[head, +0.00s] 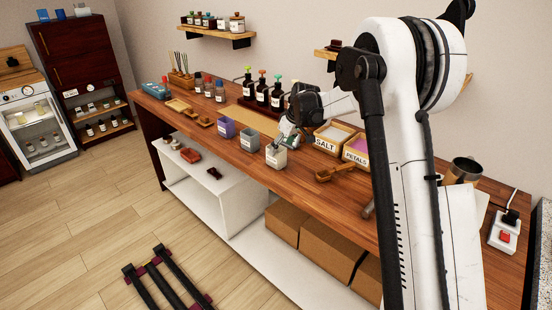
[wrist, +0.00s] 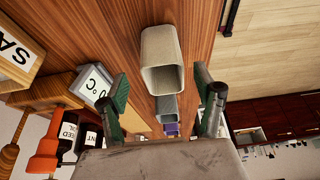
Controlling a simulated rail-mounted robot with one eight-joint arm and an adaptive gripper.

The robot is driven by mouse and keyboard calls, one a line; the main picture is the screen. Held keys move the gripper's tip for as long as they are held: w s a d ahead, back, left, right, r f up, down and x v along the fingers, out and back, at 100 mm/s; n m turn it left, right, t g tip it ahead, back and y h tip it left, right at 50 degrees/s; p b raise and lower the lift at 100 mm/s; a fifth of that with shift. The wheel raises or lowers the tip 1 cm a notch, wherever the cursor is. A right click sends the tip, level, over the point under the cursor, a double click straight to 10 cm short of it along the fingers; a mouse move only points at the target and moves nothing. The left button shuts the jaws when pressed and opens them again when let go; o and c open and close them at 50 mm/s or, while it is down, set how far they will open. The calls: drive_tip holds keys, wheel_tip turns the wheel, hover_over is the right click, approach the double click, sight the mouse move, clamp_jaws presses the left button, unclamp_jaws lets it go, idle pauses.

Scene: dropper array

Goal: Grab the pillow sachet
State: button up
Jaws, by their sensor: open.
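I cannot pick out a pillow sachet with certainty in either view. My gripper (head: 287,139) is over the wooden counter, just behind a cream square cup (head: 276,157) in the head view. In the wrist view my gripper (wrist: 167,93) has its two green-padded fingers spread wide, with nothing between them that I can see held. The cream cup (wrist: 162,48) shows beyond the fingertips. A grey-green cup (head: 250,139) and a purple cup (head: 226,127) stand in a row left of it. The cups' contents are not clear.
Salt (head: 334,136) and petals (head: 357,149) boxes stand right of my gripper. Dark dropper bottles (head: 262,94) stand behind it. A small display box (wrist: 92,83) is close to the left finger. A wooden scoop (head: 337,172) lies near the front edge. A red item (head: 190,155) lies on the white shelf.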

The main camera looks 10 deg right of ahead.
sight(276, 157)
drive_tip(key=shift+p+x, duration=0.3)
drive_tip(key=shift+x, duration=3.15)
drive_tip(key=shift+s+a, duration=0.1)
drive_tip(key=shift+s, duration=0.05)
drive_tip(key=c, duration=1.3)
drive_tip(key=shift+o, duration=0.2)
drive_tip(key=shift+r, duration=0.1)
